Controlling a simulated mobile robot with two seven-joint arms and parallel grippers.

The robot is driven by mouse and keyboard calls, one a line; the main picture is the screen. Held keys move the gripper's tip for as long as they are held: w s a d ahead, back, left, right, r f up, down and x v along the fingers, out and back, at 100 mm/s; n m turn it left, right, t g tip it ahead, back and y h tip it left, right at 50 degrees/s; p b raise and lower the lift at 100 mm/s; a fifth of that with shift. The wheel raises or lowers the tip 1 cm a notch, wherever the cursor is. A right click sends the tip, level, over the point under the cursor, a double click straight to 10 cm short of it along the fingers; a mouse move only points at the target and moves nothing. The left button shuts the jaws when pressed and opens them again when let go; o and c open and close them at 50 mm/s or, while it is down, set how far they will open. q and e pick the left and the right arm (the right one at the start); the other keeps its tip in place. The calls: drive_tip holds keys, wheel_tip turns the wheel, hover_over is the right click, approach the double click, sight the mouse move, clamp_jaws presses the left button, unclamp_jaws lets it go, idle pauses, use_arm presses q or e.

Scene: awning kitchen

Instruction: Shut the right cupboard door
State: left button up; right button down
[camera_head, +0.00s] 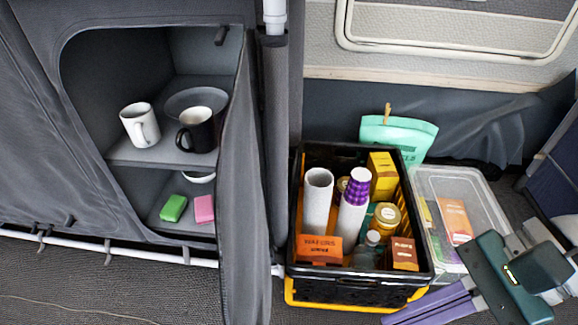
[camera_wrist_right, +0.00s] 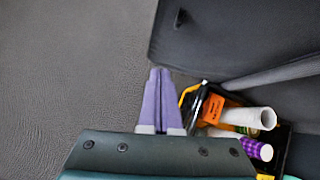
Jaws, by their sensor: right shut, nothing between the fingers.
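The right cupboard door (camera_head: 240,190) is a dark grey panel, standing open and swung out towards me at the right side of the cupboard opening. In the right wrist view a dark grey panel with a small black knob, seemingly this door (camera_wrist_right: 225,45), fills the upper right. The cupboard (camera_head: 112,160) is open, and its shelves show. My right gripper (camera_head: 392,319) has purple fingers and is low at the right, to the right of the door and apart from it. Its fingers are together and empty in the wrist view (camera_wrist_right: 160,72). My left gripper is out of view.
A black and yellow crate (camera_head: 350,284) with bottles and boxes stands right of the door. A clear bin (camera_head: 480,190) is beside it. A white mug (camera_head: 138,124), a black mug (camera_head: 198,130) and sponges (camera_head: 174,207) are inside the cupboard.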

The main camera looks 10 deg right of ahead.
use_arm(q)
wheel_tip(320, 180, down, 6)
drive_tip(key=b, duration=0.7)
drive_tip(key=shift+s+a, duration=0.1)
use_arm(e)
drive_tip(key=w+a+f+m, duration=0.2)
drive_tip(key=a+f, duration=0.3)
drive_tip(key=a, duration=0.5)
drive_tip(key=shift+w+m+y, duration=0.3)
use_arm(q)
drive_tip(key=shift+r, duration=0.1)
use_arm(e)
drive_tip(key=shift+a, duration=0.1)
